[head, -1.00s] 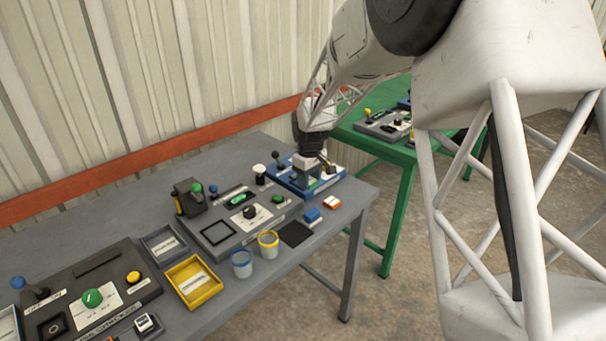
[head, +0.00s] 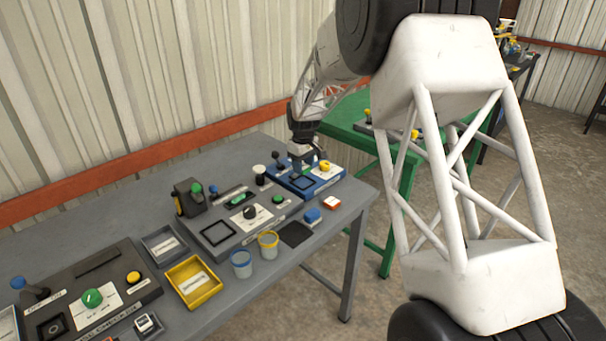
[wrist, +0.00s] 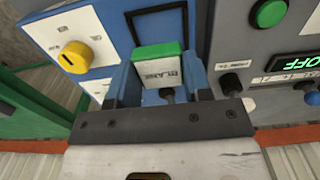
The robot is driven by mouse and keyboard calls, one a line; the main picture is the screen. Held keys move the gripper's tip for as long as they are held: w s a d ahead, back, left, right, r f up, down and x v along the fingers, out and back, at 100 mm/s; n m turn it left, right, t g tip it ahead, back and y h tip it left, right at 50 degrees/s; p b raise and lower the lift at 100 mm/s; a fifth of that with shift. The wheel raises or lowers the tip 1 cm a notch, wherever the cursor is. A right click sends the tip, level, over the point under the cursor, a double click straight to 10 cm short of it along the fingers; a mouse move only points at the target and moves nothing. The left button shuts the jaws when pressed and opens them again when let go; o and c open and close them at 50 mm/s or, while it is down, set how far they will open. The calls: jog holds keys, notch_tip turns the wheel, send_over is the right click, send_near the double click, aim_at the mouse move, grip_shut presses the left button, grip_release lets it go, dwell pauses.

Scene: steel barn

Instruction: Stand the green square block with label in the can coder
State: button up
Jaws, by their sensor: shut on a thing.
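My gripper (wrist: 163,78) is shut on the green block (wrist: 158,51), which has a white label (wrist: 161,71) on the side facing the wrist camera. The label's print is too small to read. In the head view my gripper (head: 302,166) is over the back part of a blue device (head: 333,179) at the table's right end. This device has a black square frame (head: 301,183) and a yellow knob (head: 325,166). In the wrist view the frame (wrist: 160,12) lies just beyond the block. I cannot tell whether the block touches the device, nor which device is the can coder.
A grey device (head: 238,233) with knobs and a display stands left of the blue one. Two cups, a yellow tray (head: 213,287), a dark pad (head: 295,235) and small blocks lie along the table front. A green table (head: 350,128) stands behind.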

aim_at(303, 183)
jog(key=shift+f, duration=0.1)
jog(key=shift+f, duration=1.7)
jog(key=shift+f, duration=0.6)
jog(key=o, duration=1)
jog(key=shift+c, duration=0.2)
jog(key=shift+r, duration=0.2)
notch_tip(303, 183, up, 12)
jog(key=shift+r, duration=0.45)
